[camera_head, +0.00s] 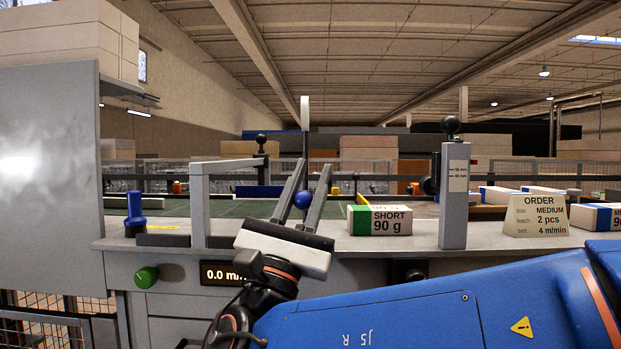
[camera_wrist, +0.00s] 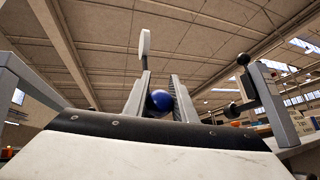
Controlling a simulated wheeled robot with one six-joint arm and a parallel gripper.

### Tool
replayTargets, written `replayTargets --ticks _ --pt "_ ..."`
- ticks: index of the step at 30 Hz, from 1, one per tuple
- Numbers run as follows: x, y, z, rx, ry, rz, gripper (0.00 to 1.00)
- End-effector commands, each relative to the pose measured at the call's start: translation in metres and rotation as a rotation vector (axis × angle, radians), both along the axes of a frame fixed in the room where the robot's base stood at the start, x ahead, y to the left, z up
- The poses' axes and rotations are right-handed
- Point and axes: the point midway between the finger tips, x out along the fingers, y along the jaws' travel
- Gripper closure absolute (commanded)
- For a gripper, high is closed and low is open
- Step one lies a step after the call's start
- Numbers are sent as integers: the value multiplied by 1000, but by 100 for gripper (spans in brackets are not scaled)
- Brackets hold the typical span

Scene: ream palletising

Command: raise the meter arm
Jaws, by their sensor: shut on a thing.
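The meter arm shows as a thin dark upright rod with a white paddle (camera_head: 304,112) at its top and a blue ball knob (camera_head: 302,200) lower down. The paddle (camera_wrist: 145,42) and knob (camera_wrist: 160,100) also show in the wrist view. My gripper (camera_head: 308,168) reaches up over the bench front with its two fingers pointing upward. In the wrist view my gripper (camera_wrist: 158,80) has the blue knob between its fingers and is shut on it. The arm's lower end and pivot are hidden behind my gripper.
A grey frame (camera_head: 199,205) stands left of my gripper and a grey post (camera_head: 455,195) right. A ream marked SHORT 90 g (camera_head: 380,219) lies between my gripper and the post.

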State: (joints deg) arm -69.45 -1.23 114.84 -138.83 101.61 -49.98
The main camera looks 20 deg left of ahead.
Motion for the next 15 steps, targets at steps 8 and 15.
replayTargets --ticks 8,15 --pt "0 0 -1 1 -5 -2 100" --pt "0 0 -1 0 -4 -1 57"
